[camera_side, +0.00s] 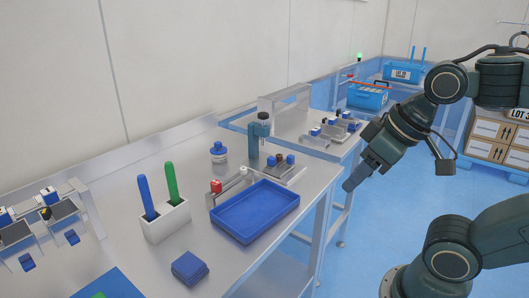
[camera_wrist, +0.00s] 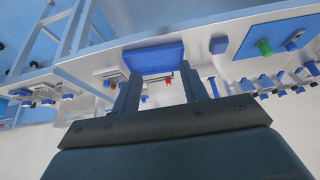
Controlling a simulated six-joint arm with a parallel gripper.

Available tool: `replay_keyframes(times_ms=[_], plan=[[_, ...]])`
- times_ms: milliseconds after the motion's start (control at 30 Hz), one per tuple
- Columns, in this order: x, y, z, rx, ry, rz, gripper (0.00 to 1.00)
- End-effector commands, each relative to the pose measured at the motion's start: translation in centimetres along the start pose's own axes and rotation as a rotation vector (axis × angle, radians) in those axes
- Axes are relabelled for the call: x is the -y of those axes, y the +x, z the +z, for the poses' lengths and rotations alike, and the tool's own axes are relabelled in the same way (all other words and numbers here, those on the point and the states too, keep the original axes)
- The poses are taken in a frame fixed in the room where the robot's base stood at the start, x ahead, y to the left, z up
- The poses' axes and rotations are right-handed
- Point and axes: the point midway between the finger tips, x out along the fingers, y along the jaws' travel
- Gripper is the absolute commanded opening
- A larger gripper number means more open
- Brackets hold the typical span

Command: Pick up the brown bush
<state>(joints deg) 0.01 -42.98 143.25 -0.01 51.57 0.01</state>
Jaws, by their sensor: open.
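A small dark brown knob (camera_side: 279,157) sits on a metal fixture behind the blue tray, too small to identify. A white block (camera_side: 166,221) on the bench holds a blue-handled tool (camera_side: 146,195) and a green-handled tool (camera_side: 171,182) upright. My gripper (camera_side: 354,179) is in the air right of the bench, apart from everything on it. In the wrist view my gripper (camera_wrist: 160,80) has its two fingers spread, with nothing held between them.
An empty blue tray (camera_side: 255,232) lies near the bench's front edge. Blue cloths or pads (camera_side: 189,267) are stacked left of it. Open floor (camera_side: 380,220) lies right of the bench.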

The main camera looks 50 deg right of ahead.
Motion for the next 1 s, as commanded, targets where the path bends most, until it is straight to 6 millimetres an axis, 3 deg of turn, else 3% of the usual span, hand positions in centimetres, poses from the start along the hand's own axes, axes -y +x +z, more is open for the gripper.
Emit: replay_keyframes(times_ms=[400, 467, 767, 1000], plan=[[0.0, 0.0, 0.0, 0.000, 0.000, 0.000, 0.44], [0.0, 0.0, 0.0, 0.000, 0.000, 0.000, 0.34], [0.0, 0.0, -0.1, 0.000, 0.000, 0.000, 0.34], [-0.1, 0.0, -1.8, 0.007, -0.014, -0.002, 0.34]])
